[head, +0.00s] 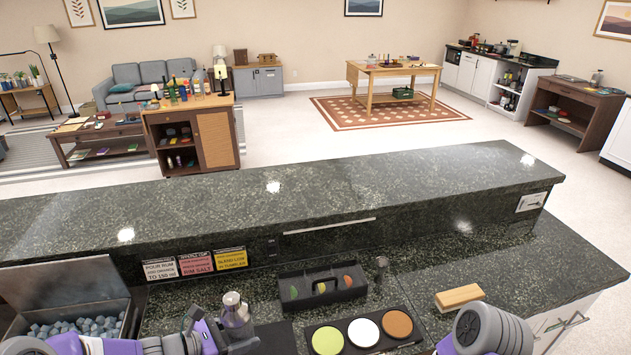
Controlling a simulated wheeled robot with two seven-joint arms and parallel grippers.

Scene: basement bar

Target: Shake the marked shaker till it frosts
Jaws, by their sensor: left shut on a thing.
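A metal shaker (236,314) with a rounded cap stands upright at the bottom of the head view, left of centre. My left gripper (222,338) comes in from the left and is shut on the shaker's lower body, hiding part of it. The visible metal looks grey and shiny; I cannot make out a mark or frost on it. My right arm comes in at the bottom right, but its gripper is outside the picture.
An ice bin (127,318) with ice is at left. Three recipe cards (195,263) lean at the raised counter (330,205). A black garnish tray (292,304), a three-dish rimming tray (342,349), a small dark cylinder (381,268) and a tan block (459,297) lie nearby.

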